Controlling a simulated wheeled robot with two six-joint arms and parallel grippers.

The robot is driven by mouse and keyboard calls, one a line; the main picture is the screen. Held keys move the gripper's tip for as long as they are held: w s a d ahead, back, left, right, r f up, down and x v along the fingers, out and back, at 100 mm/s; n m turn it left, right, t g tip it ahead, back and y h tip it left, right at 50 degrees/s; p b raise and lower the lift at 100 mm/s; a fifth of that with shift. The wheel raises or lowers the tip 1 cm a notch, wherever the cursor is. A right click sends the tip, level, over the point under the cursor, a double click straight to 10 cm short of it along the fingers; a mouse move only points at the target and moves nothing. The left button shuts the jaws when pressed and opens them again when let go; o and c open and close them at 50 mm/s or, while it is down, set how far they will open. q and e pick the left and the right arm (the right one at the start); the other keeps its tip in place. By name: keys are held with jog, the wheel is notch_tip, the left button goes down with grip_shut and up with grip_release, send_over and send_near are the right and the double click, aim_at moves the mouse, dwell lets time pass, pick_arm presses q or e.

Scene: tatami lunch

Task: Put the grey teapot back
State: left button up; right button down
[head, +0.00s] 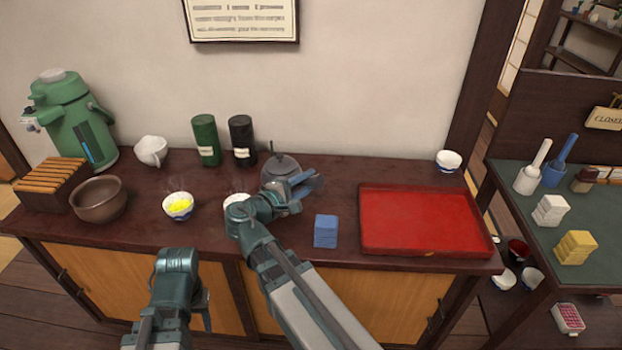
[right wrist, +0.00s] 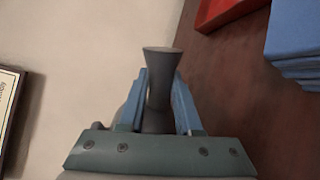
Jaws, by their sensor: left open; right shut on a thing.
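The grey teapot (head: 281,168) is near the back of the dark counter, with its lid knob upright. My right arm hides its lower front, so I cannot tell whether it touches the counter. My right gripper (head: 308,189) is shut on the teapot's grey flared handle. In the right wrist view the handle (right wrist: 160,68) stands between the two blue fingers. My left gripper (head: 198,312) is open and low in front of the counter, apart from everything on it; its fingers are only partly visible.
A green canister (head: 206,140) and a black canister (head: 242,140) stand left of the teapot. A white cup (head: 236,201) is partly hidden by my right arm. A blue cloth stack (head: 325,231) and red tray (head: 376,246) are to the right.

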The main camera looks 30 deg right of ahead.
jog(key=w+x, duration=0.1)
jog(key=x, duration=0.4)
jog(key=b+x, duration=0.1)
jog(key=x, duration=0.4)
jog(key=w+a+r+x, duration=0.1)
jog(key=x, duration=0.5)
jog(key=shift+w, duration=0.3)
notch_tip(320, 180, down, 4)
jog(key=b, duration=0.4)
jog(key=shift+a+r, duration=0.1)
jog(key=shift+r, duration=0.1)
jog(key=c, duration=1)
grip_release()
jog(key=o, duration=0.4)
